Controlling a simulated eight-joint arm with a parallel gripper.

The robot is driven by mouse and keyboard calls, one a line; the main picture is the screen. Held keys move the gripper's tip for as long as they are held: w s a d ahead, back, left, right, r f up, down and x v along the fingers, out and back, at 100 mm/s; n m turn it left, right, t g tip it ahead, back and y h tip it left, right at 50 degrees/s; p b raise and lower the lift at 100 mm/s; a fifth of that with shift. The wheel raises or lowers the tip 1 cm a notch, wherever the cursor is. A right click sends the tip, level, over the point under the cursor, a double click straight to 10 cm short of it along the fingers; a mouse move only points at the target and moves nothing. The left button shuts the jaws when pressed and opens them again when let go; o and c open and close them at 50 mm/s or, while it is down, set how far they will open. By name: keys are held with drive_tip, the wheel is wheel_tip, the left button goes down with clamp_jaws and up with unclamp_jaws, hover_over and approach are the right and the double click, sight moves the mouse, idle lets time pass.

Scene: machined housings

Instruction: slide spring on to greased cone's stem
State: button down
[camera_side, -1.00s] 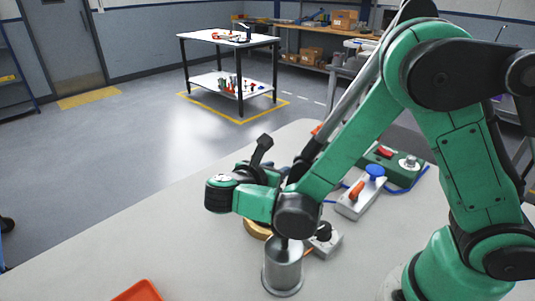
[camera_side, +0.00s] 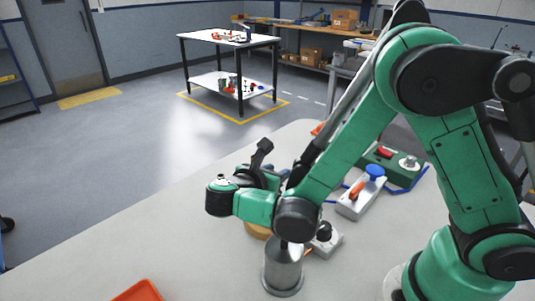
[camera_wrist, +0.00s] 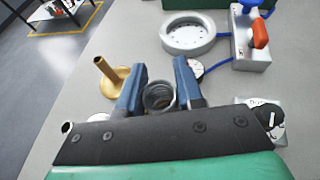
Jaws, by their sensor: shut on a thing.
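The spring (camera_wrist: 159,97) is a grey coil seen end-on in the wrist view. My gripper (camera_wrist: 159,73) has its two blue fingers shut on it, one on each side. The greased cone (camera_wrist: 116,84) is brass-coloured, with a round base and a thin hollow stem rising from it. It stands on the table just left of the left finger, apart from the spring. In the side view a small part of the cone's brass base (camera_side: 256,230) shows under my wrist. The fingers and spring are hidden there behind my wrist.
A round silver dish (camera_wrist: 189,35) and a grey box with a red-orange handle (camera_wrist: 259,36) lie beyond the gripper. A black-knobbed block (camera_wrist: 268,120) is at right. In the side view a grey metal cylinder (camera_side: 283,272) and an orange tray (camera_side: 139,291) stand nearer the camera.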

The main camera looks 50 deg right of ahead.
drive_tip(key=shift+f, duration=1.3)
idle(1.9)
unclamp_jaws()
idle(0.3)
idle(0.5)
wheel_tip(320, 180, up, 8)
idle(0.9)
drive_tip(key=shift+d, duration=0.1)
